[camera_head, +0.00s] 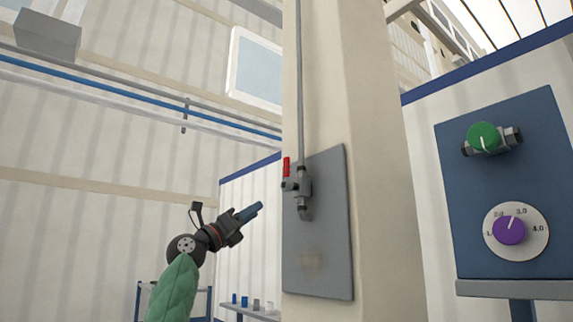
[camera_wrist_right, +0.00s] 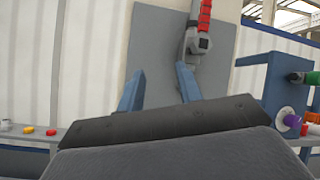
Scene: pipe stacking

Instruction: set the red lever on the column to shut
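The red lever (camera_head: 286,166) stands upright on a grey valve (camera_head: 297,187), along the line of the vertical pipe. The valve is on a grey plate (camera_head: 325,240) on the beige column (camera_head: 370,110). My right gripper (camera_head: 256,211) is left of and below the valve in the head view, apart from the lever. In the right wrist view, the red lever (camera_wrist_right: 204,15) is above and right of the gripper's blue fingers (camera_wrist_right: 160,84). The fingers are spread with nothing between them. My left gripper is not in view.
A blue panel (camera_head: 500,245) with a green knob (camera_head: 483,136) and a purple dial (camera_head: 509,231) stands to the right of the column. A low shelf (camera_head: 255,312) with small items is behind my arm. The space between my gripper and the plate looks clear.

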